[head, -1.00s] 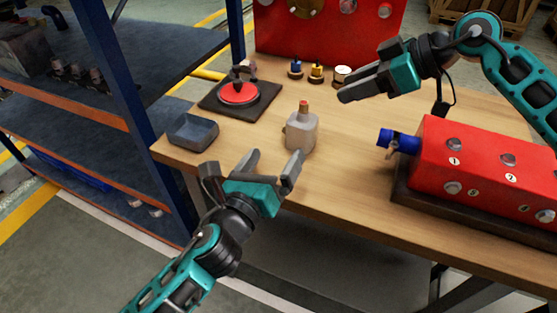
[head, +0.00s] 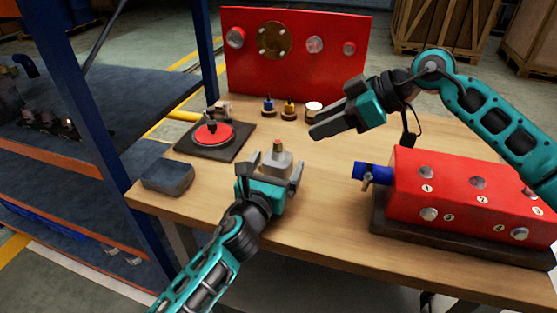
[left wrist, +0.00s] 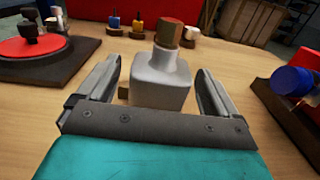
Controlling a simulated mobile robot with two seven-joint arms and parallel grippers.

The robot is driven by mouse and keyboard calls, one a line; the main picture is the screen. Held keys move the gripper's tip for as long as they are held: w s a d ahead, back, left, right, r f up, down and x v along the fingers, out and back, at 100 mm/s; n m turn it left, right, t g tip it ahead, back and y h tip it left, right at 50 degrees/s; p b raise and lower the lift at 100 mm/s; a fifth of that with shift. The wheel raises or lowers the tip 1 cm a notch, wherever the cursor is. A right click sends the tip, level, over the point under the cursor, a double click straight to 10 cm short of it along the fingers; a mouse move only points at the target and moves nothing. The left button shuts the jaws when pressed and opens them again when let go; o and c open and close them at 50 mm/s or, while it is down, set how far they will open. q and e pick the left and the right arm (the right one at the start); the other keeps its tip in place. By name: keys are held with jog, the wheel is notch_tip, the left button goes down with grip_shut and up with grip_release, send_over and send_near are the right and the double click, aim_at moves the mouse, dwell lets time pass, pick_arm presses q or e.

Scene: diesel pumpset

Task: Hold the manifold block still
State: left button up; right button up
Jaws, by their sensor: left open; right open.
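A grey block (head: 275,163) with a copper-coloured hex fitting on top, which I take for the manifold block, stands upright on the wooden table. In the left wrist view the block (left wrist: 160,80) also shows a small brass stub low on its left side. My left gripper (head: 277,168) is open, with one finger on each side of the block and a visible gap at both sides. The near lower part of the block is partly hidden by the gripper in the head view. My right gripper (head: 327,122) is open and empty above the table, behind and to the right of the block.
A red numbered housing (head: 460,195) with a blue fitting (head: 371,171) stands at the right. A red disc on a dark base (head: 213,134) and a grey tray (head: 167,177) lie at the left. Small fittings (head: 289,107) stand behind, before a red panel (head: 340,65).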

pick_arm(q)
jog(key=shift+x, duration=1)
jog(key=shift+c, duration=0.7)
jog(key=shift+c, duration=0.3)
jog(key=c, duration=1.3)
jog(key=shift+o, duration=0.2)
